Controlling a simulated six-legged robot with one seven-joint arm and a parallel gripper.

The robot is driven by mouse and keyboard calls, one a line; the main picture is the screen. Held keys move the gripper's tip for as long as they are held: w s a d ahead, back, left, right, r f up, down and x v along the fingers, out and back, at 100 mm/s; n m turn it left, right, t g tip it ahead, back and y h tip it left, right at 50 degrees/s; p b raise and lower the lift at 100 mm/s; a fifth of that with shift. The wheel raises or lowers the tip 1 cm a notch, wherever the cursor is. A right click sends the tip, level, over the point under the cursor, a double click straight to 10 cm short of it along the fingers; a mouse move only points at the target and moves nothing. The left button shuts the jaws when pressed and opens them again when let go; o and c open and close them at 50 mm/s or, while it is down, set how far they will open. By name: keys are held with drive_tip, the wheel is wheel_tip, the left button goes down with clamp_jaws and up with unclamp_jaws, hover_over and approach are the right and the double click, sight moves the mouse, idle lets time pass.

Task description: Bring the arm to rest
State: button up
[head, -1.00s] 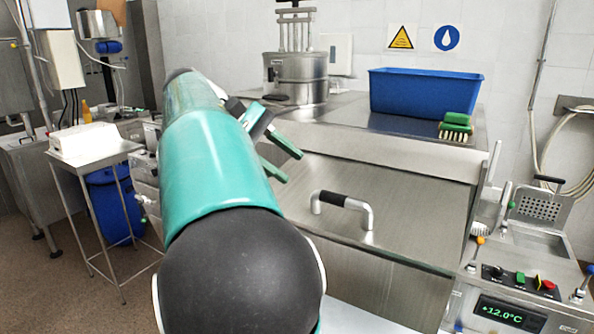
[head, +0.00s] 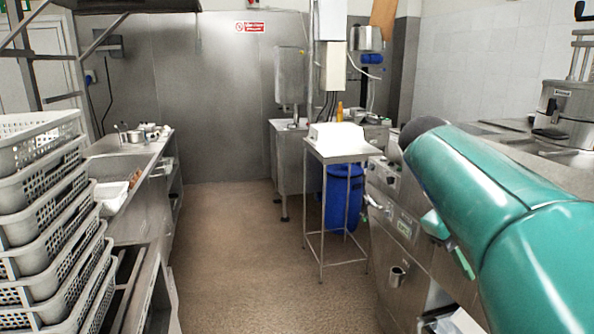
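My arm, a teal link, fills the right side of the head view and reaches up and left toward the middle right. My gripper (head: 454,248) shows only in part below the arm, as small teal pieces in front of the steel cabinets. The arm hides the rest of it, and I cannot see how far apart its fingers are. Nothing is visible in it.
Stacked perforated baskets (head: 45,235) stand at the left by a steel counter (head: 125,170). A small steel stand (head: 342,152) and blue barrel (head: 343,195) are right of centre. Steel cabinets (head: 400,230) lie close to my arm. The brown floor (head: 240,240) is clear ahead.

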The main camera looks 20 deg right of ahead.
drive_tip(key=a+f+t+y, duration=0.1)
drive_tip(key=a+f+t, duration=0.2)
drive_tip(key=a, duration=0.6)
drive_tip(key=w+a+f+t+y, duration=0.1)
drive_tip(key=a+f+t+y, duration=0.1)
drive_tip(key=a+f, duration=0.5)
drive_tip(key=a+f+t+y, duration=0.2)
drive_tip(key=a+f+t, duration=0.2)
drive_tip(key=a, duration=0.7)
drive_tip(key=shift+w+f+n, duration=0.15)
drive_tip(key=shift+f+n, duration=0.25)
drive_tip(key=shift+f, duration=0.15)
drive_tip(key=shift+c, duration=0.5)
drive_tip(key=shift+d, duration=0.15)
